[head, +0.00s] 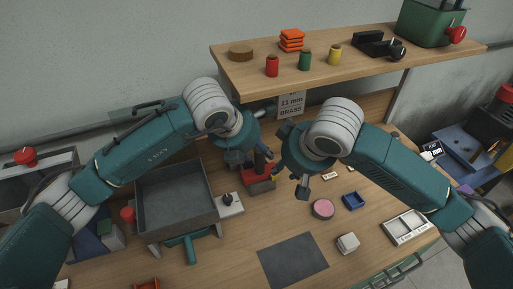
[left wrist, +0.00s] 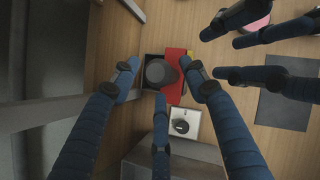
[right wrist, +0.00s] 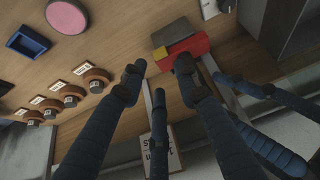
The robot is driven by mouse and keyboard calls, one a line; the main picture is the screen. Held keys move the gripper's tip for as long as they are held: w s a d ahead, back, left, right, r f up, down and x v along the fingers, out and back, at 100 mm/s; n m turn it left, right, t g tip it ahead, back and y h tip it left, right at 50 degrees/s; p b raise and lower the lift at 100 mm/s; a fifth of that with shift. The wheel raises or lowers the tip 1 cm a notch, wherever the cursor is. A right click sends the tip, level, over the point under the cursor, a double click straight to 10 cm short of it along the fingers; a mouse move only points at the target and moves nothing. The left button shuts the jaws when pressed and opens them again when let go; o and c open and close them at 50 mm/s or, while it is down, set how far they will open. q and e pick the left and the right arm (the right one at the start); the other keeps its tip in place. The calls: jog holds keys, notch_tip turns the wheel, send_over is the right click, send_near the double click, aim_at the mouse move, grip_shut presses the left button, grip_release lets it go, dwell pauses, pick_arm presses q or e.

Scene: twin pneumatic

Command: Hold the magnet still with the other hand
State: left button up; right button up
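A red block (head: 259,186) with a dark part on it stands on the table between my two grippers; I cannot tell for sure that it is the magnet. In the left wrist view the red block (left wrist: 176,84) lies beside a round dark knob (left wrist: 158,72) on a dark square base. In the right wrist view the red block (right wrist: 186,50) has a yellowish top part. My left gripper (left wrist: 160,72) is open, its fingers spread around the knob from above, with no contact visible. My right gripper (right wrist: 158,72) is open and empty, to the right of the block.
A grey tray (head: 145,200) stands left of the block, with a white plate with a black knob (head: 229,202) beside it. A pink disc (head: 323,208), a blue tray (head: 354,201) and a dark mat (head: 292,262) lie to the right and front. A wooden shelf (head: 340,70) overhangs behind.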

pick_arm(q)
grip_shut()
jog(key=shift+f, duration=0.1)
pick_arm(e)
grip_shut()
pick_arm(q)
jog(key=shift+s, duration=0.1)
jog(key=shift+s+f, duration=0.1)
jog(key=shift+f, duration=0.05)
dwell(0.7)
